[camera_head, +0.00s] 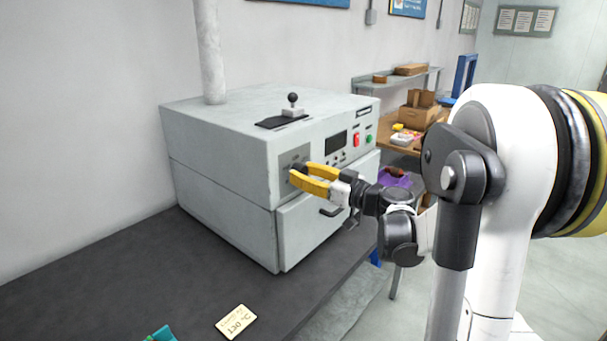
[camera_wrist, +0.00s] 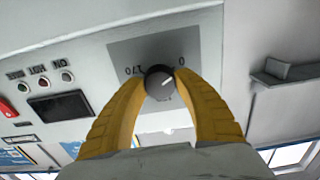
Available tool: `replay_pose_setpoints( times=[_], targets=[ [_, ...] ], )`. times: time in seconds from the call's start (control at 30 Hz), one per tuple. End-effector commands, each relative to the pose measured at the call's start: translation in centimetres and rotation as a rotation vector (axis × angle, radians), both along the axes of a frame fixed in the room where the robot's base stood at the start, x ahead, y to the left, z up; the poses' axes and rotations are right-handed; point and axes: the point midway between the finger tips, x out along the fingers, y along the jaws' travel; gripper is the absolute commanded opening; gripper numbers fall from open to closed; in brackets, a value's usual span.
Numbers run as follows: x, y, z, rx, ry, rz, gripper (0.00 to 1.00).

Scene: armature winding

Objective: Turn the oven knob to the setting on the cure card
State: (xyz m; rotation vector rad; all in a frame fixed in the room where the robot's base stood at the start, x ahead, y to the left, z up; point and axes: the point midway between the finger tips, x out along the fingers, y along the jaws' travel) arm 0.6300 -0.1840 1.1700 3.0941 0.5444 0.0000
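The oven (camera_head: 222,150) is a grey box on the dark bench. Its round dark knob (camera_wrist: 158,82) sits on a grey panel with "0" and an upside-down number that looks like 170. The knob's white mark points up and right, toward the 0 side, in the wrist view. My gripper (camera_head: 294,176) has yellow fingers at the oven front; in the wrist view its fingertips (camera_wrist: 161,76) lie against both sides of the knob. The knob is hidden in the head view. The cure card (camera_head: 236,321) lies on the bench, its writing upside down, small and hard to read.
A display (camera_wrist: 60,106) and red and green buttons are beside the knob panel. The oven door handle (camera_head: 331,211) is below my gripper. A black-knobbed lever (camera_head: 293,105) stands on the oven top. A teal object (camera_head: 161,334) lies at the bench's front.

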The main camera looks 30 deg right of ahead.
Motion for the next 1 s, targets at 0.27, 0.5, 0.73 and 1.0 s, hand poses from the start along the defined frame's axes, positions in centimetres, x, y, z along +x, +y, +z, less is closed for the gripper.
replay_pose_setpoints(
  times=[0.27, 0.5, 0.73, 1.0],
  targets=[
    [-0.02, 0.0, -0.01, 0.004, 0.001, 0.0, 0.05],
    [-0.02, -0.01, 0.0, 0.063, 0.023, 0.0, 0.05],
    [-0.01, 0.0, 0.02, 0.211, 0.076, 0.0, 0.05],
    [-0.02, -0.01, 0.01, 0.448, 0.163, 0.0, 0.05]
  ],
)
